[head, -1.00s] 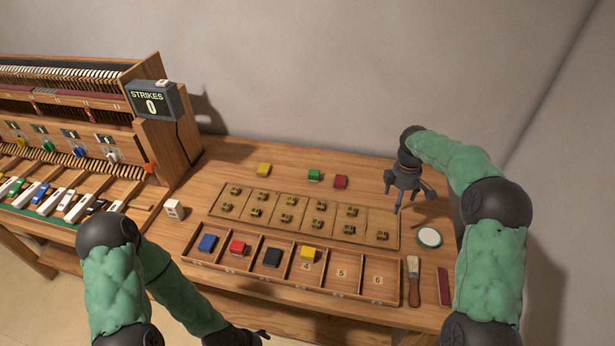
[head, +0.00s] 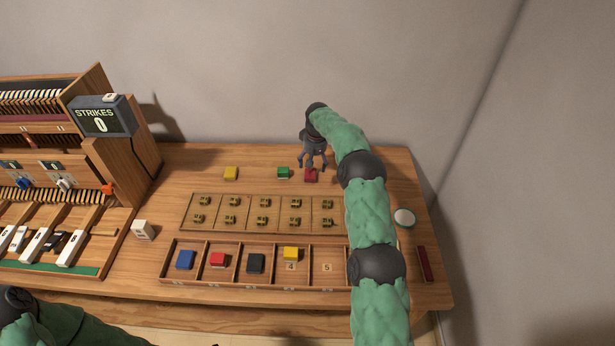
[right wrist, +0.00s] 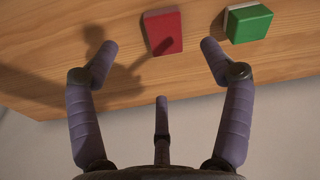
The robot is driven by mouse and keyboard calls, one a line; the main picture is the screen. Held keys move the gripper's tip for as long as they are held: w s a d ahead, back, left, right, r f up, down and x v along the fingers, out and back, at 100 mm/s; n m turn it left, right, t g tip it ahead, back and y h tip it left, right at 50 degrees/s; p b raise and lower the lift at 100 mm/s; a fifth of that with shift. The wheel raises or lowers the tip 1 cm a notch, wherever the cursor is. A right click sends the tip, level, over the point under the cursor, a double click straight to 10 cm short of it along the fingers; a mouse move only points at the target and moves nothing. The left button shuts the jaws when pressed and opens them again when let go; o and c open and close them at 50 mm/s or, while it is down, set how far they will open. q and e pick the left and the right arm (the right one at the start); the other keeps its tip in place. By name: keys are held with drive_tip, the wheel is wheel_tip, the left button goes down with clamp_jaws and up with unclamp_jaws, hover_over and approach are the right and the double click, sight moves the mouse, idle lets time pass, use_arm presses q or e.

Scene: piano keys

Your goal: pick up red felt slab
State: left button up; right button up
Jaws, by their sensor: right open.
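A red felt slab (head: 311,175) lies on the bench near its back edge, just right of a green slab (head: 283,173). My right gripper (head: 312,163) is open and empty, pointing down over the red slab. In the right wrist view the red slab (right wrist: 164,32) shows between and beyond the spread fingertips (right wrist: 159,62), apart from them. The green slab (right wrist: 248,23) is close by the right-hand fingertip there. Another red slab (head: 219,260) lies in the second compartment of the wooden tray (head: 238,287).
A yellow slab (head: 231,173) lies left of the green one. A shallow tray of brass pieces (head: 260,228) lies in front. A round white-topped item (head: 404,217) and a dark red strip (head: 425,264) are at right. The wall rises behind the bench.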

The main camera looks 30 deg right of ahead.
sight(311, 173)
drive_tip(key=f, duration=0.2)
drive_tip(key=w+f+b, duration=0.1)
drive_tip(key=f, duration=0.4)
drive_tip(key=shift+w+a+f+b, duration=0.1)
drive_tip(key=shift+w+f+b, duration=0.05)
drive_tip(key=shift+w+b, duration=0.2)
drive_tip(key=c, duration=0.9)
